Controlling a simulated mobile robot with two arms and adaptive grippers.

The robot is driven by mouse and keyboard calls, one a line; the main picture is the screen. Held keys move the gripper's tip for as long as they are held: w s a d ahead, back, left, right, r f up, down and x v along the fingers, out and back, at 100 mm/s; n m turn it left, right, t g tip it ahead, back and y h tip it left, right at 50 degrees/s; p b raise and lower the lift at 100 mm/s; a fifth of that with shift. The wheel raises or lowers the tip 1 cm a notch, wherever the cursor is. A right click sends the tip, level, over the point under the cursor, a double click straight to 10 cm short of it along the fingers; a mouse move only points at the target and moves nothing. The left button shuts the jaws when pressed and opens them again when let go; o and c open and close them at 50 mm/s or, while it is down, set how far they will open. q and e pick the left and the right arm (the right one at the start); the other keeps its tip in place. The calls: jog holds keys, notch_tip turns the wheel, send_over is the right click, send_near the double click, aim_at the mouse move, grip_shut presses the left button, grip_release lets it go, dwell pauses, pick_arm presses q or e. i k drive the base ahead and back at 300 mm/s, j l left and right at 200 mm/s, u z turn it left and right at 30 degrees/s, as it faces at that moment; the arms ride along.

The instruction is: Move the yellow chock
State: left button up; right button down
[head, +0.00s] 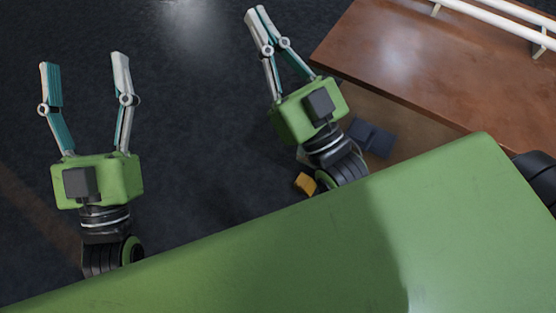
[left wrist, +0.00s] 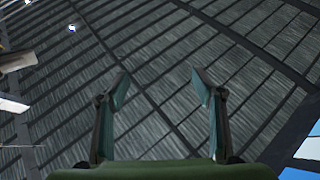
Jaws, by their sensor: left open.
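The yellow chock (head: 305,183) shows as a small yellow-orange piece in the head view, low in the middle. It is partly hidden by my right wrist and the green body part below it. My right gripper (head: 257,11) points up and left, away from the chock, with its fingertips together and nothing visible between them. My left gripper (head: 82,60) is open and empty at the far left, well apart from the chock. In the left wrist view its spread fingers (left wrist: 160,76) frame only a dark ribbed surface; the chock is not seen there.
A brown tabletop (head: 400,65) fills the upper right, with white tubes (head: 492,22) on supports at its far edge. A dark blue-grey flat object (head: 371,138) lies beside my right wrist. Dark floor (head: 190,110) between the grippers is clear.

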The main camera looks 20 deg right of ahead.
aim_at(304, 183)
jog(key=i+j, duration=0.4)
jog(key=i, duration=0.15)
jog(key=i+j, duration=0.35)
jog(key=i, duration=0.15)
jog(key=z, duration=2.25)
